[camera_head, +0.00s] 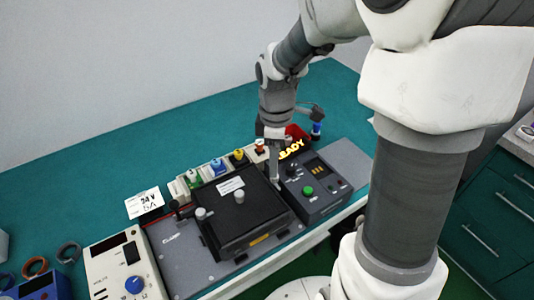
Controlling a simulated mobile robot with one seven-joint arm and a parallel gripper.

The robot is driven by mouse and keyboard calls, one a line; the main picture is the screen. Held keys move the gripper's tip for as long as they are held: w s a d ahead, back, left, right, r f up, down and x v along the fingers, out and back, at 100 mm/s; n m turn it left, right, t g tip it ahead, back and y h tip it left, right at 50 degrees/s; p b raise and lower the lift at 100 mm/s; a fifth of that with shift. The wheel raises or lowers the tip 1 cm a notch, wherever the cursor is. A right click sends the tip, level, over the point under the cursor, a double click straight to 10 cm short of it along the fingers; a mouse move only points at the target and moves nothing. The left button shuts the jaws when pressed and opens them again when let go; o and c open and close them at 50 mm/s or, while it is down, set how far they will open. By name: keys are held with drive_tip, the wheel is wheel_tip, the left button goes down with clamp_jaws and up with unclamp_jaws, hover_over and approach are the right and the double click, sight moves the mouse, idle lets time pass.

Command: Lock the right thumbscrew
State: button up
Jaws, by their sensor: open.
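A black flat unit (243,219) with a white label lies on a grey base plate (181,260) on the bench. A grey round knob (201,213) stands at its left side, and another light knob (239,197) stands on its top. My gripper (275,178) points down at the unit's right rear edge, beside the dark control box. Its jaws are open, though the gap between the fingers is hard to see. I cannot make out the right thumbscrew; the gripper may cover it.
Several coloured connectors (217,167) line the back. A white power supply (125,268) is at the left. Free green bench top (90,180) lies behind.

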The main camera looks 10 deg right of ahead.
sight(276, 182)
wheel_tip(276, 182, down, 5)
idle(0.3)
clamp_jaws()
